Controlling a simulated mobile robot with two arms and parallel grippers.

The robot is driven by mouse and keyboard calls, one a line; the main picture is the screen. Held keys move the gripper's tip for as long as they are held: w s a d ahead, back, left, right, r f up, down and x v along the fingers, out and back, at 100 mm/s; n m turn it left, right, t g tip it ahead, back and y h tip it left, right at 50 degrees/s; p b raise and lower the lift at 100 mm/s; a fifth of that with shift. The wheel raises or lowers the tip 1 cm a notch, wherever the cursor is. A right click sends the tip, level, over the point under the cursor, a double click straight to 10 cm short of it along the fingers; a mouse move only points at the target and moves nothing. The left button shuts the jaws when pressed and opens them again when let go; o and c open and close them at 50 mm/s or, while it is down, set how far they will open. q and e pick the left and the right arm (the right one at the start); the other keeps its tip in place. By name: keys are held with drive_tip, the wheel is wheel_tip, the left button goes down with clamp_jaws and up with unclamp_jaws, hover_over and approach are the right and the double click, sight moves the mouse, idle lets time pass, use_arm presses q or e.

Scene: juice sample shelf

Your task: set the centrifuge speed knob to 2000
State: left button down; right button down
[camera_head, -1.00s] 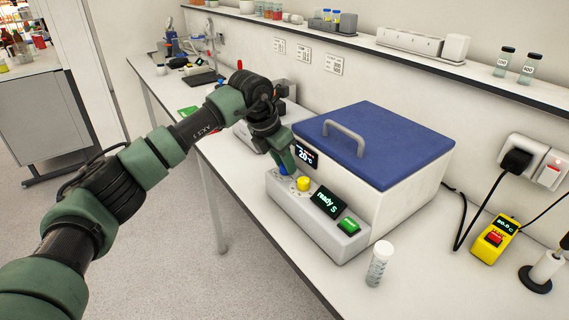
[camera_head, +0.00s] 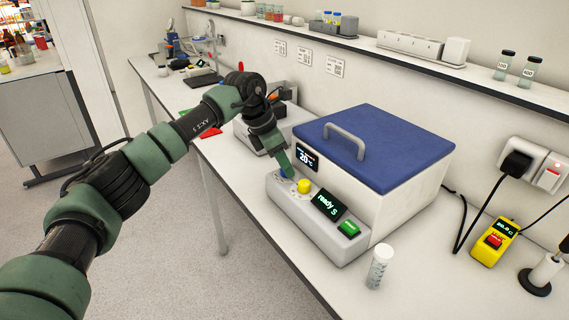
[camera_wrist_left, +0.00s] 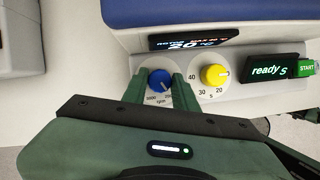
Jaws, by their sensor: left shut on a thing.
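The centrifuge (camera_head: 350,165) is a white box with a blue lid and a control panel on its front. The blue speed knob (camera_wrist_left: 160,80), marked rpm, sits at the panel's left end. My left gripper (camera_wrist_left: 161,88) is shut on it, with one green finger on each side. In the head view the left gripper (camera_head: 285,172) reaches down to the panel and mostly hides the knob. A white pointer mark shows on the knob. The fingers partly cover the scale, so the exact setting is unclear.
A yellow seconds knob (camera_wrist_left: 214,76) is close to the right of the fingers. Beyond it are a display (camera_head: 328,205) reading "ready S" and a green START button (camera_head: 348,229). A white-capped tube (camera_head: 379,265) stands on the bench in front of the centrifuge.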

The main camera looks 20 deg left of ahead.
use_arm(q)
drive_tip(key=c, duration=1.1)
unclamp_jaws()
drive_tip(key=b+v, duration=0.1)
drive_tip(key=v, duration=0.7)
drive_tip(key=shift+w, duration=0.1)
drive_tip(key=shift+f, duration=0.15)
